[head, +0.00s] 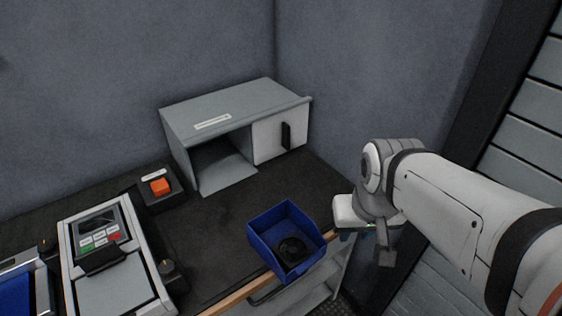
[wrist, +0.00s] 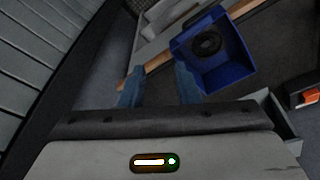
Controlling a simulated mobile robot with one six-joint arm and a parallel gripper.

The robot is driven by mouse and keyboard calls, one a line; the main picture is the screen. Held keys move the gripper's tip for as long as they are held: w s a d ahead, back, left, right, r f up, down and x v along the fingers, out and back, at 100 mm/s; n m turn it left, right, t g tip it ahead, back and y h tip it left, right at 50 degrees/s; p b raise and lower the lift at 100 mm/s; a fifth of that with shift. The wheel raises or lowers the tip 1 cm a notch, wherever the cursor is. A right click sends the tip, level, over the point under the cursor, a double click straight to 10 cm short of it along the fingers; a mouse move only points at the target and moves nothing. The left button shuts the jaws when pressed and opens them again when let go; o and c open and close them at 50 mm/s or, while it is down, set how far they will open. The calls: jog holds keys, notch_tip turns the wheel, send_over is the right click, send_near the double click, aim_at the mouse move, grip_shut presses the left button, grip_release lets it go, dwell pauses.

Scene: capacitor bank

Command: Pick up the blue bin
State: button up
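The blue bin (head: 270,226) sits upright at the front edge of the dark worktop, with a black ring-shaped object (head: 291,250) inside. The bin also shows in the wrist view (wrist: 228,72), at upper right. My gripper (wrist: 160,84) is open, with its two blue fingers apart and nothing between them. The right finger overlaps the bin's near left side in that picture; I cannot tell whether it touches. In the head view my gripper (head: 352,236) is just right of the bin, past the worktop's edge, its fingers mostly hidden by its housing.
A grey cabinet (head: 215,118) with an open compartment and a handled door stands behind the bin. An orange button box (head: 160,187) and a keypad device (head: 110,250) stand at left. A wooden strip (head: 236,296) edges the worktop. Worktop between cabinet and bin is clear.

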jog(key=shift+w, duration=0.15)
jog(key=n+g+p, duration=0.2)
jog(key=n+g, duration=0.1)
jog(key=n, duration=0.4)
send_near(304, 233)
jog(key=shift+f, duration=3.55)
jog(key=shift+c, duration=0.6)
grip_shut()
